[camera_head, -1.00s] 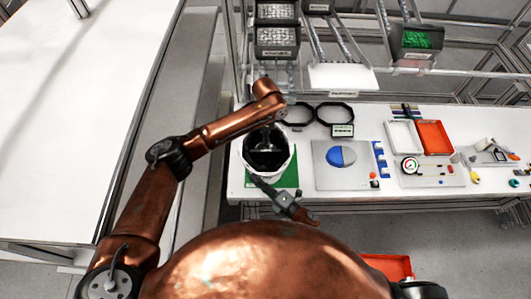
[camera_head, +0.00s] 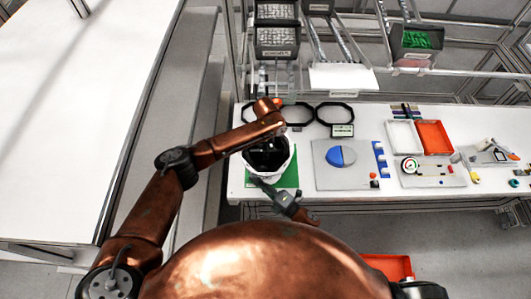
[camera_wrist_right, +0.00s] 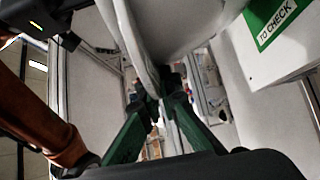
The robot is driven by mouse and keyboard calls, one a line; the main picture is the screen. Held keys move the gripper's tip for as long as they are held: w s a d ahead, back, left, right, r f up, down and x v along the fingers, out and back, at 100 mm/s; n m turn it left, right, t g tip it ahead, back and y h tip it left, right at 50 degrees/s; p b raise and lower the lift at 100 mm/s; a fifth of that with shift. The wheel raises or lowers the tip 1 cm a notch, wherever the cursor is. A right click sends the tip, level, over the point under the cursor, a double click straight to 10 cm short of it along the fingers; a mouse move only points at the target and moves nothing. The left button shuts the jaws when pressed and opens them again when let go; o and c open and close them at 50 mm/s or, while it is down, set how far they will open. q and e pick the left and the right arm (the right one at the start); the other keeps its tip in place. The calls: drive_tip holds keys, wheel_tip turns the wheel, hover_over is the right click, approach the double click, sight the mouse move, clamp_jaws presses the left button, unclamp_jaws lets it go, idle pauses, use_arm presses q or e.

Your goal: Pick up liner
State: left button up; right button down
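A white helmet shell (camera_head: 285,172) stands open side up on a green mat (camera_head: 290,181) at the table's left end. Its inside is dark, and I cannot tell a liner apart from my gripper there. My left gripper (camera_head: 268,156) reaches down into the shell; its fingers are lost in the dark, so its opening is unclear. My right gripper (camera_head: 257,182) is at the shell's near side. In the right wrist view the green fingers of my right gripper (camera_wrist_right: 168,90) close on both sides of the white shell's rim (camera_wrist_right: 140,45).
Two black octagonal rings (camera_head: 335,105) lie behind the shell. A grey board with a blue disc (camera_head: 341,156), a white tray (camera_head: 403,137), an orange tray (camera_head: 434,138) and a gauge (camera_head: 410,165) lie to the right. Bins (camera_head: 277,40) hang above the back edge.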

use_arm(q)
clamp_jaws()
idle(0.5)
wheel_tip(320, 180, up, 10)
idle(0.5)
use_arm(e)
drive_tip(key=c, duration=2.6)
unclamp_jaws()
drive_tip(key=shift+c, duration=0.2)
drive_tip(key=o, duration=0.6)
drive_tip(key=shift+c, duration=0.2)
drive_tip(key=v, duration=1.9)
